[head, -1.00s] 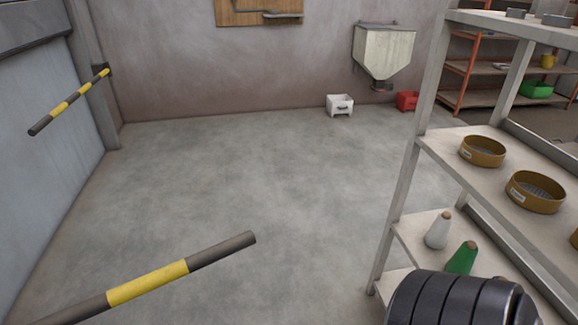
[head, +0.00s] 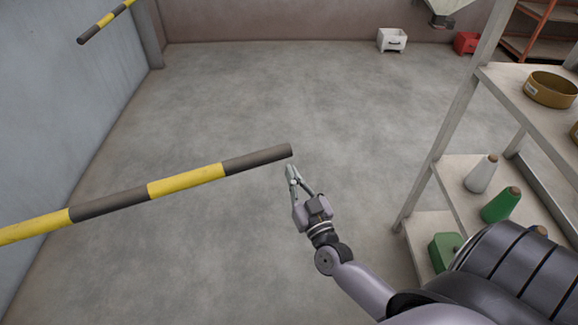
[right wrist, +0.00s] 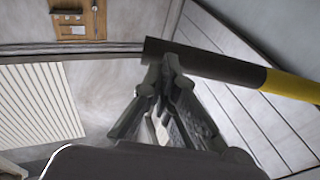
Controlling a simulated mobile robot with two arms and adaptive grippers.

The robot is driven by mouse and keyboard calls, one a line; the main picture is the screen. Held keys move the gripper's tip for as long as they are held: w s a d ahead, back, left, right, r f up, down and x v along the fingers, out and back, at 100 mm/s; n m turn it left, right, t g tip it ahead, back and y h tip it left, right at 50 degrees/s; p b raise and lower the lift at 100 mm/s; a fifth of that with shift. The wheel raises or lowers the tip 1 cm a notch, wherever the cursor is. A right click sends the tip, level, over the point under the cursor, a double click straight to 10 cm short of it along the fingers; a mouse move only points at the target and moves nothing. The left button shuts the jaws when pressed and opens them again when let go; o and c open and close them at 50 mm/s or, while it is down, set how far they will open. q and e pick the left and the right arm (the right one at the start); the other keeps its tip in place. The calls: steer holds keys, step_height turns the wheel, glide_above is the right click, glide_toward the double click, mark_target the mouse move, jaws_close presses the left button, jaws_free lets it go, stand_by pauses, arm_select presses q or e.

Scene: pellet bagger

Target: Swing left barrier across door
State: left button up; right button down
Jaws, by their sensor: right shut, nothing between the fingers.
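The near barrier is a striped yellow and dark grey bar (head: 185,182) that comes in from the left edge of the head view and ends free in a dark tip. That dark end also shows in the right wrist view (right wrist: 205,62). A second, similar striped bar (head: 105,22) sticks out at the far upper left. My right gripper (head: 291,170) is shut and empty, just below the near bar's tip. In the right wrist view its fingertips (right wrist: 160,68) overlap the dark end; I cannot tell whether they touch it. My left gripper is out of view.
A grey shelf rack (head: 520,100) with a sieve (head: 550,89) and bottles stands at right, close to my right arm. A white bin (head: 391,40) and a red bin (head: 467,42) sit by the back wall. The middle floor (head: 250,90) is clear.

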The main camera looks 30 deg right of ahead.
mark_target(284, 158)
steer(key=shift+x, duration=1.5)
steer(key=shift+w, duration=0.1)
